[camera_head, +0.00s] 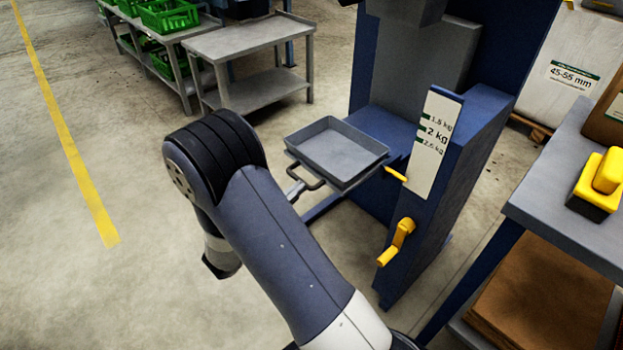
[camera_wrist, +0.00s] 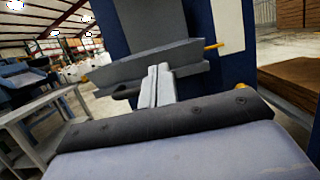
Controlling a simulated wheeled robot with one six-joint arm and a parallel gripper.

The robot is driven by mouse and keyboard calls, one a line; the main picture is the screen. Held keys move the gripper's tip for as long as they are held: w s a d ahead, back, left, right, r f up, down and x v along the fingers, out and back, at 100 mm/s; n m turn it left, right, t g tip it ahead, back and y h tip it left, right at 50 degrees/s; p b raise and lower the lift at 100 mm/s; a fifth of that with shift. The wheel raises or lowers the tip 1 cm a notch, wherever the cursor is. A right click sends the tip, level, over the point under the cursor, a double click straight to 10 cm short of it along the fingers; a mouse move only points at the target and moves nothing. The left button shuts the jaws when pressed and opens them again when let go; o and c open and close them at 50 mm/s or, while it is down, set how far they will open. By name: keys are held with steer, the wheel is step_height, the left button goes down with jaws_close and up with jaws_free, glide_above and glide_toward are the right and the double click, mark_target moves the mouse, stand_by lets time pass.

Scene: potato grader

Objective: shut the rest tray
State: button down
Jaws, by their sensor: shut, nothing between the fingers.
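The rest tray (camera_head: 338,152) is a shallow grey open tray, empty, sticking out from the front of the blue machine. A dark bar handle (camera_head: 318,184) shows below its near edge. My gripper (camera_head: 294,188) is at this near side, partly hidden behind my arm. In the wrist view my gripper (camera_wrist: 158,82) has its two pale fingers together, with nothing between them, in front of the tray's outer wall (camera_wrist: 110,74). The handle (camera_wrist: 126,92) shows beside the fingers. I cannot tell whether the fingers touch the handle or the wall.
The blue machine (camera_head: 470,130) has a weight scale plate (camera_head: 432,140), a yellow pointer (camera_head: 395,173) and a yellow crank (camera_head: 398,243) right of the tray. A grey table (camera_head: 570,190) stands at the right. A grey cart (camera_head: 248,45) stands behind. The floor at left is clear.

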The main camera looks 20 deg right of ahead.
mark_target(321, 167)
steer(key=shift+b+x, duration=0.55)
steer(key=shift+x, duration=2.2)
steer(key=shift+w+d, duration=0.1)
